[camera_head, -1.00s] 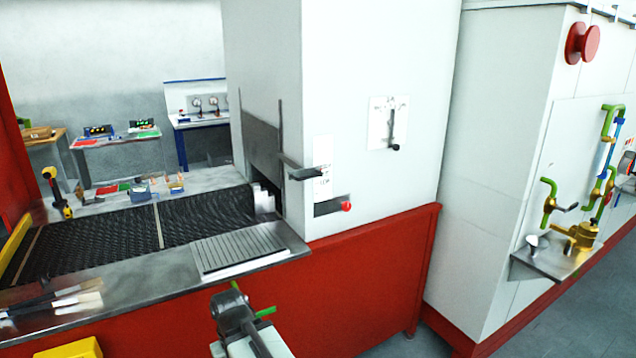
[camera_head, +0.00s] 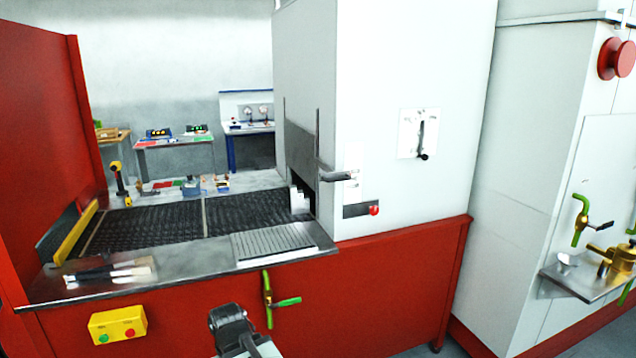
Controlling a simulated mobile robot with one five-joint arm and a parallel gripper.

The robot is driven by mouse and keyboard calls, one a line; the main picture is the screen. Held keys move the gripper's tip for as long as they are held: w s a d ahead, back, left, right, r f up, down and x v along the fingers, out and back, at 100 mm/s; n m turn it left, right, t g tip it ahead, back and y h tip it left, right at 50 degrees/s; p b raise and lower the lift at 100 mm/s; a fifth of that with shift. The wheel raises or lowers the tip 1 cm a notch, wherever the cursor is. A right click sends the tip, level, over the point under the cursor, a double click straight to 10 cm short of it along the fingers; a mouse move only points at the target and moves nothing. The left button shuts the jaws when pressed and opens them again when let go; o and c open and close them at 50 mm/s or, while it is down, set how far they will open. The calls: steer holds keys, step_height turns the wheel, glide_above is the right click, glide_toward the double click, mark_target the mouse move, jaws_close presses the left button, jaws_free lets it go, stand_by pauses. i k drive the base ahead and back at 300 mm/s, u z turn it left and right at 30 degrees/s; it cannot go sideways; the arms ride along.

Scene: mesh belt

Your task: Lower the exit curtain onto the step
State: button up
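The exit curtain (camera_head: 301,152) is a dark grey plate between two upright rails at the mouth of the tall white housing (camera_head: 395,90). A grey handle (camera_head: 335,176) sticks out at its lower right. Its lower edge hangs above a dark opening. A small pale stepped block (camera_head: 300,200), which looks like the step, stands below in the opening at the belt's right end. The dark end of my arm, seemingly my gripper (camera_head: 231,322), shows at the bottom, well below and apart from the handle. Its fingers cannot be made out.
The dark mesh belt (camera_head: 150,228) runs behind a metal ledge (camera_head: 190,258). Tools (camera_head: 110,272) lie on the ledge's left. A green-handled valve (camera_head: 268,300) and a yellow button box (camera_head: 118,325) project from the red front. A red knob (camera_head: 374,210) sits right of the opening.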

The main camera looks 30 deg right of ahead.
mark_target(299, 143)
steer(key=u, duration=0.25)
steer(key=i, duration=0.85)
steer(key=z, duration=0.2)
